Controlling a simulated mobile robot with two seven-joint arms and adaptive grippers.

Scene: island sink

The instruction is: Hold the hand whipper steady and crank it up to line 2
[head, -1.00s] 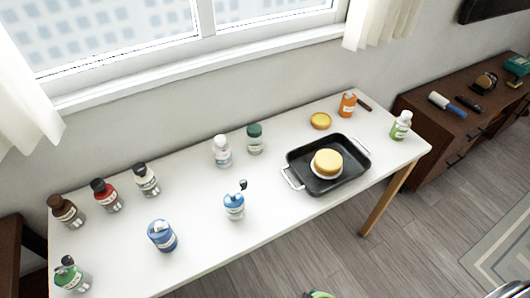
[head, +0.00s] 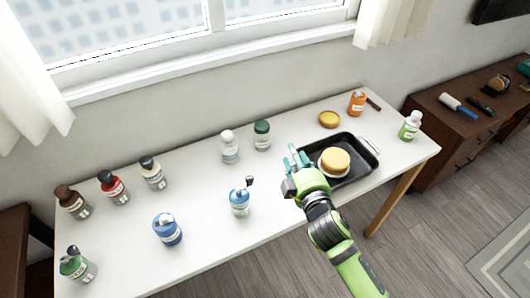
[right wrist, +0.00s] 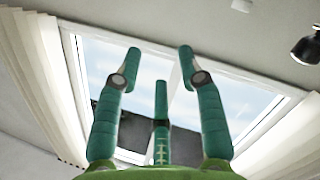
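The likely hand whipper is a small blue-and-white jar (head: 240,203) with a dark crank-like piece on top, upright near the table's front edge in the head view. A line 2 mark is too small to make out. My right gripper (head: 295,160) is above the table, right of this jar and apart from it, over the left side of the black pan. In the right wrist view its teal fingers (right wrist: 160,62) are spread and empty, with the window behind them. My left gripper is not in view.
A black pan (head: 365,165) holding a yellow round cake (head: 335,160) stands at the right. A blue tub (head: 168,230) stands left of the jar, and a white bottle (head: 229,146) and a green-capped bottle (head: 262,135) behind. Several bottles line the left end. White tabletop between them is bare.

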